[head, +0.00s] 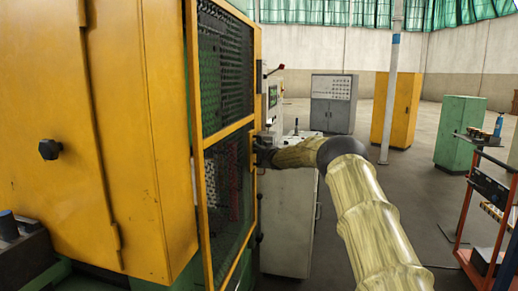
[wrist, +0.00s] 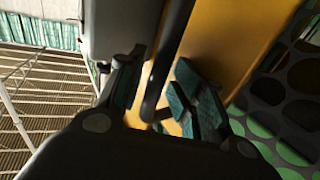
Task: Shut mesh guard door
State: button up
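The mesh guard door has a yellow frame (head: 199,150) with dark mesh panels, the upper one (head: 225,70) above a crossbar and the lower one (head: 228,190) below it. It stands at a steep angle to the head view, so how far it is open is hard to tell. My gripper (head: 262,152) is at the door's right edge, small and partly hidden by my arm. In the wrist view, my gripper (wrist: 158,100) is open, its two fingers on either side of a curved black bar handle (wrist: 171,45). Gaps show beside the bar; contact is unclear.
A large yellow machine housing (head: 140,140) fills the left. A grey control cabinet (head: 288,220) stands just behind my gripper. Further back are a grey cabinet (head: 333,105), a yellow cabinet (head: 398,110) and a green cabinet (head: 460,132). An orange cart (head: 470,205) is at right. Open floor lies between.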

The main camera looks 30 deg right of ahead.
jog(key=shift+s+a, duration=0.1)
jog(key=v, duration=1.1)
jog(key=shift+s, duration=0.35)
jog(key=shift+f, duration=0.1)
dwell(0.4)
